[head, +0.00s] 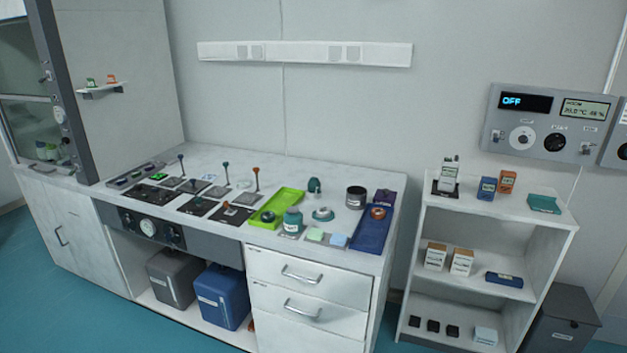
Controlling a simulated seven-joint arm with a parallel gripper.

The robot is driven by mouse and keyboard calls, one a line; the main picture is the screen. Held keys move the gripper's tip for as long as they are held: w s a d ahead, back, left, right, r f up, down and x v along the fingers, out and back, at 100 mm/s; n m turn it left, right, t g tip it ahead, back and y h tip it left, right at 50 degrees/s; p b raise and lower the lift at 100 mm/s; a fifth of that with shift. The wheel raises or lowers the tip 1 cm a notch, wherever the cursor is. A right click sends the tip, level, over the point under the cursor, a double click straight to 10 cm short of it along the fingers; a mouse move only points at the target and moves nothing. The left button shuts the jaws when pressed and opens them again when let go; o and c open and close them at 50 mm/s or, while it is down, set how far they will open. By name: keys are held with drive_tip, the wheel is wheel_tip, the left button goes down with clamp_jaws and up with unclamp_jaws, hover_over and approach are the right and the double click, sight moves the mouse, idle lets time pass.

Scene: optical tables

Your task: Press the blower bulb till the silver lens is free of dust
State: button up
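A small dark teal bulb-shaped thing (315,186) stands at the back of the bench, right of the green tray; it may be the blower bulb, but it is too small to be sure. I cannot tell which piece is the silver lens, and dust cannot be made out. A dark ring-like piece (268,216) sits in the green tray (287,199), and an orange-topped one (378,212) in the blue tray (371,238). My gripper is not in view.
A white shelf unit (487,215) stands at right, below a wall panel reading OFF (512,101). The bench's back strip is mostly clear.

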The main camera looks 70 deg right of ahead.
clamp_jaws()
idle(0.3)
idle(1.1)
